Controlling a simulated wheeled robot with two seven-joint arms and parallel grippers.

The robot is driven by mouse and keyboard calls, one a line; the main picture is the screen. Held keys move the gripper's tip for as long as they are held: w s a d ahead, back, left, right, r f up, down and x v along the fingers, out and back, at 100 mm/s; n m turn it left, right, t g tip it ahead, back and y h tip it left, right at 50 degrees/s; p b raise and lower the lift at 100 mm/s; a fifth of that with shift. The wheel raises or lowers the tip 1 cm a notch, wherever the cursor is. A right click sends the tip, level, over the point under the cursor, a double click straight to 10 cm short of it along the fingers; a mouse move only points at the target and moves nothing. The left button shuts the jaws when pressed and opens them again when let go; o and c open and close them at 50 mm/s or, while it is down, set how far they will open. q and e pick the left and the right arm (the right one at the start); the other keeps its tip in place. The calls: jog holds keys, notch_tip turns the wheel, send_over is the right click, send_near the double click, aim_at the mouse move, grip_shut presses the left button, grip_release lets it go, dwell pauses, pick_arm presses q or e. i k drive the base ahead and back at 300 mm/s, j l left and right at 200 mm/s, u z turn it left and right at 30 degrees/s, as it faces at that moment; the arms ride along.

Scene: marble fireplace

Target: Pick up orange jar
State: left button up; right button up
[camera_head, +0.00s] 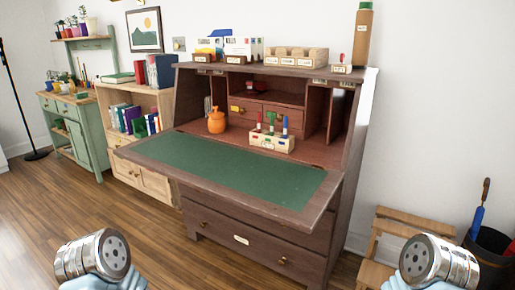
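The orange jar (217,122) is small and round with a lidded top. It stands upright inside the open secretary desk, toward the left of the inner shelf, just behind the green writing surface (235,168). Nothing hides it from the front. Silver and light-blue parts of my two arms show at the bottom left and bottom right, far from the jar. Neither gripper's fingers show.
A pale block holder (272,142) with coloured pieces stands right of the jar. Small drawers (247,111) are behind it. The writing surface is bare. A wooden step stool (385,240) and dark bin (490,250) stand at right. Open floor lies in front.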

aim_at(217, 124)
jog(key=j+z, duration=0.2)
jog(key=z, duration=0.2)
jog(key=j+z, duration=0.2)
jog(key=z, duration=0.25)
jog(key=j+z, duration=0.2)
jog(key=z, duration=0.2)
jog(key=k+j+z, duration=0.15)
jog(key=j, duration=0.25)
jog(key=j+z, duration=0.2)
jog(key=j, duration=0.25)
jog(key=k+j+z, duration=0.15)
jog(key=j, duration=0.2)
jog(key=k+j+z, duration=0.3)
jog(key=k+j, duration=0.15)
jog(key=j, duration=0.25)
